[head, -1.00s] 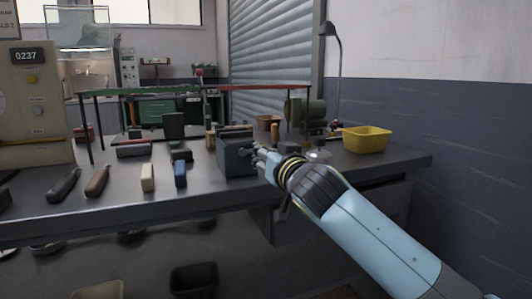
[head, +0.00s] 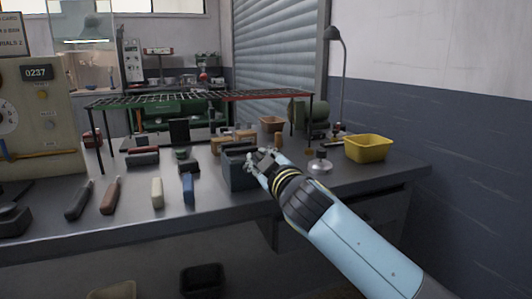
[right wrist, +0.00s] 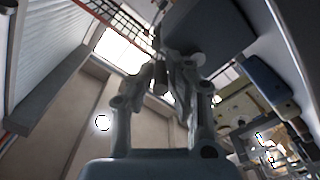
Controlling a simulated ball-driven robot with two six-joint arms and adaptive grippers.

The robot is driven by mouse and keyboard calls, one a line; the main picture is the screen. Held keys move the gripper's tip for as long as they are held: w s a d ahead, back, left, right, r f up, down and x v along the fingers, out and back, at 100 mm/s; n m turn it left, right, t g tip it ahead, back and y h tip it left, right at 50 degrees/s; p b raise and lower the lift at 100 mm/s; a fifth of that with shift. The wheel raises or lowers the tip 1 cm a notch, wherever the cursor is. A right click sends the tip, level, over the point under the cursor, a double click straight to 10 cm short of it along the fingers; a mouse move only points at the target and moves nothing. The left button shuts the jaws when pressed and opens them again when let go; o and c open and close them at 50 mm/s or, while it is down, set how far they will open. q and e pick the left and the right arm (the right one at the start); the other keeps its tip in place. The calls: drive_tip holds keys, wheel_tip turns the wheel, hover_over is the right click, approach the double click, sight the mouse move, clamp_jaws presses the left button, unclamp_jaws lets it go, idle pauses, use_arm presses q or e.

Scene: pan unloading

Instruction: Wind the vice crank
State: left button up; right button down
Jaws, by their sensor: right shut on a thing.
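The grey vice (head: 236,178) stands at the front edge of the bench, near the middle of the head view. My right gripper (head: 257,163) is at the vice's right side, with its fingers close together on its crank. The crank is mostly hidden by the fingers. In the right wrist view the two fingers (right wrist: 166,84) close in, with the dark body of the vice (right wrist: 205,30) just beyond them. What lies between the fingertips is hard to make out there. My left gripper is out of view.
A blue block (head: 188,188), a cream block (head: 157,193) and dark-handled tools (head: 110,195) lie left of the vice. A silver round object (head: 320,163) and a yellow bin (head: 368,148) stand to the right. A wire rack (head: 160,99) spans the bench behind.

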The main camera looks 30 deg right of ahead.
drive_tip(key=shift+w+a+r+n+p, duration=0.15)
drive_tip(key=shift+a+n+p, duration=0.45)
drive_tip(key=shift+n, duration=0.95)
drive_tip(key=shift+w+a+n+p, duration=0.1)
drive_tip(key=shift+a+n+p, duration=0.5)
drive_tip(key=shift+n, duration=1)
drive_tip(key=shift+w+a+r+n+p, duration=0.15)
drive_tip(key=shift+a+n+p, duration=0.45)
drive_tip(key=shift+n, duration=0.95)
drive_tip(key=shift+d+f, duration=0.1)
drive_tip(key=c, duration=1.3)
unclamp_jaws()
drive_tip(key=shift+c, duration=0.2)
